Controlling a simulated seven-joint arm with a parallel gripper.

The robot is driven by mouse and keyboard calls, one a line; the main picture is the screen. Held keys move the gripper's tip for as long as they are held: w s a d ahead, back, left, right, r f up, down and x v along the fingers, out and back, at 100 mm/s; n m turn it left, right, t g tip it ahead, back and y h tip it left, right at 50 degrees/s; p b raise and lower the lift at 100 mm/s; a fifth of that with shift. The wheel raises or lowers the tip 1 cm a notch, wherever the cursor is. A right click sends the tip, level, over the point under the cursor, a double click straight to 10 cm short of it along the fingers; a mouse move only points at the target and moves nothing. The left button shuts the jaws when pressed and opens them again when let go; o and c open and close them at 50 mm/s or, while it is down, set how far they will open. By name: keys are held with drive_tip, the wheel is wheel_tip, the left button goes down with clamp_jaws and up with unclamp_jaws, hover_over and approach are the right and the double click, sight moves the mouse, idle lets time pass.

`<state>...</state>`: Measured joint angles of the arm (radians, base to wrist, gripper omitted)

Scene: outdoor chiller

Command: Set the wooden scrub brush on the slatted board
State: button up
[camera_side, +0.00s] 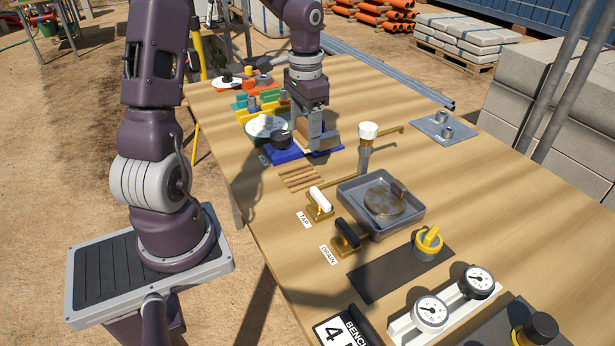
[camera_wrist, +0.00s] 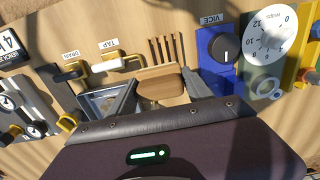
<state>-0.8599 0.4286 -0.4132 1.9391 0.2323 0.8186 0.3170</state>
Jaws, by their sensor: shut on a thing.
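My gripper (camera_side: 318,142) is shut on the wooden scrub brush (camera_wrist: 160,85), which sits between the two fingertips in the wrist view. In the side view the brush is a tan block (camera_side: 322,136) partly hidden by the fingers, beside the blue vice. The slatted board (camera_side: 299,177) lies on the bench toward the camera from the gripper. In the wrist view its thin wooden slats (camera_wrist: 165,47) show just beyond the brush, with nothing on them. I cannot tell how high the brush is above the bench.
The blue vice (camera_wrist: 217,55) with a black knob and a white dial (camera_wrist: 268,34) stand close to the gripper. The tap (camera_side: 367,132), its white-handled lever (camera_side: 321,199), the drain lever (camera_side: 347,233) and a grey sink tray (camera_side: 351,194) stand near the board.

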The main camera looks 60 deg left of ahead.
drive_tip(key=shift+s+a+f, duration=0.25)
drive_tip(key=shift+a+f, duration=0.15)
drive_tip(key=shift+f, duration=0.05)
drive_tip(key=shift+s+a+f, duration=0.2)
drive_tip(key=shift+a+f, duration=0.15)
drive_tip(key=shift+f, duration=0.1)
wheel_tip(320, 180, down, 8)
drive_tip(key=shift+r, duration=0.15)
drive_tip(key=o, duration=1.2)
